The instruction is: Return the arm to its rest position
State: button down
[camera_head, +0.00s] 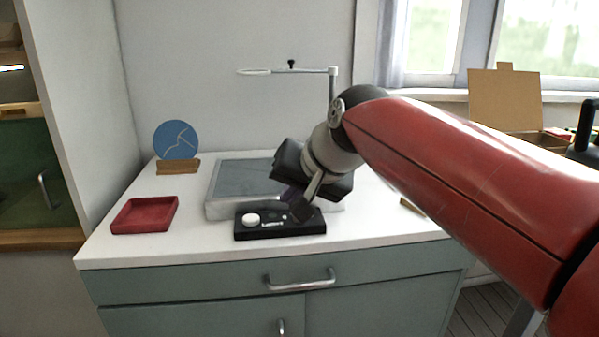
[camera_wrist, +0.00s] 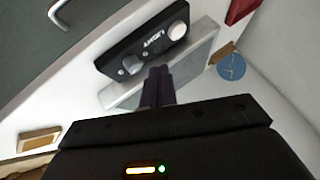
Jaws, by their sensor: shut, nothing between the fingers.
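My red arm reaches in from the right in the head view, over the white worktop (camera_head: 360,232). My gripper (camera_head: 298,207) points down, with its fingertips close above or at the black control box (camera_head: 252,234); I cannot tell whether they touch. In the wrist view the two dark fingers (camera_wrist: 158,84) are together, with nothing between them. The control box also shows in the wrist view (camera_wrist: 130,52), just beyond the fingertips, with a white knob (camera_wrist: 177,31) and lettering on its top. My wrist hides part of the grey-topped plate (camera_head: 236,183) behind the box.
A red tray (camera_head: 145,214) lies at the left of the worktop. A blue disc with pale seams (camera_head: 176,139) stands in a wooden base (camera_head: 178,167). A thin ring stand (camera_head: 333,88) rises behind my wrist.

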jog(key=s+d+f+h, duration=0.5)
jog(key=s+d+f, duration=1.3)
jog(key=d, duration=0.3)
jog(key=shift+d+m+g+h, duration=0.3)
